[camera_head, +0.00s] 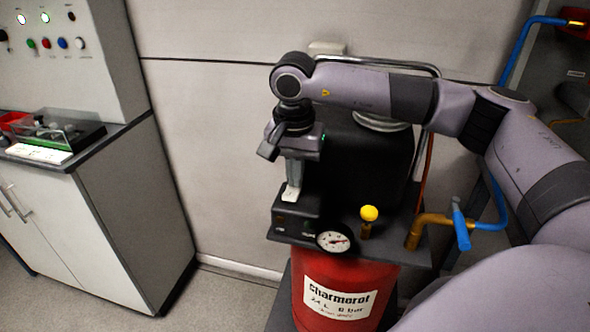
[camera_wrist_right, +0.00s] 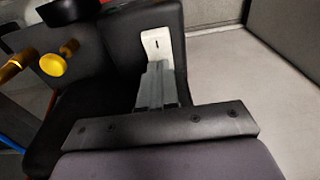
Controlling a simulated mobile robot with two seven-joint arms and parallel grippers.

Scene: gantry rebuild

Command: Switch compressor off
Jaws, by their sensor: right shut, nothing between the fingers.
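The compressor has a red tank (camera_head: 345,283) with a "Charmorot" label and a black plate and motor housing (camera_head: 370,150) on top. A black box (camera_head: 296,222) stands at the plate's left corner beside the pressure gauge (camera_head: 335,242). A white switch piece (camera_head: 291,194) is on top of this box; it also shows in the right wrist view (camera_wrist_right: 157,41). My right gripper (camera_head: 293,182) points down over the box, shut and empty, its fingertips (camera_wrist_right: 155,70) right at the white piece. I cannot tell whether they touch it. My left gripper is not in view.
A yellow knob (camera_head: 369,213) and a brass pipe with a blue valve handle (camera_head: 461,230) stand right of the gauge. A grey cabinet (camera_head: 100,220) with a control panel (camera_head: 60,50) stands at the left. Grey floor (camera_head: 225,295) is free between cabinet and compressor.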

